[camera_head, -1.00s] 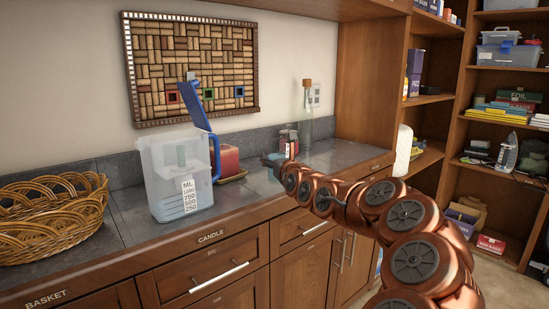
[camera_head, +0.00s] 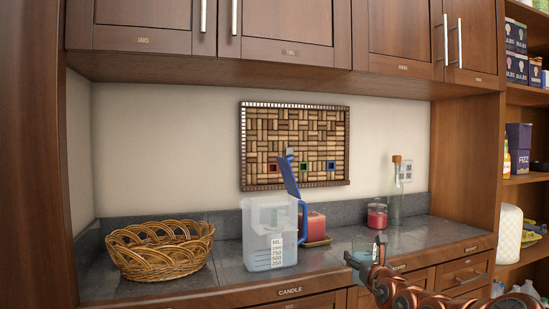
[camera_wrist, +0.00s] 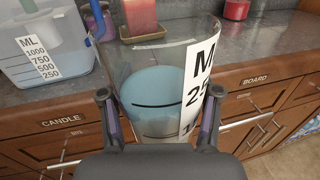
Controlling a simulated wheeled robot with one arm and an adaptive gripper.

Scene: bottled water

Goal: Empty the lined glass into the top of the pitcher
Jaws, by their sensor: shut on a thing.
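The lined glass (camera_wrist: 165,75) is clear, with black lines, a white ML label and bluish liquid inside. My gripper (camera_wrist: 158,115) is shut on it, one finger on each side, and holds it roughly upright. In the head view the glass (camera_head: 362,248) is small, at the counter's front, right of the pitcher, with my gripper (camera_head: 368,262) partly hiding it. The pitcher (camera_head: 257,238) is translucent with a blue handle and a measuring label. It stands on the counter with its blue lid (camera_head: 290,178) tipped up. The pitcher (camera_wrist: 40,50) is at the left in the wrist view.
A red candle (camera_head: 315,226) on a dish stands just right of the pitcher. A red jar (camera_head: 377,214) and a corked bottle (camera_head: 395,195) stand farther right. A wicker basket (camera_head: 160,258) is on the left. Upper cabinets (camera_head: 270,35) overhang the counter.

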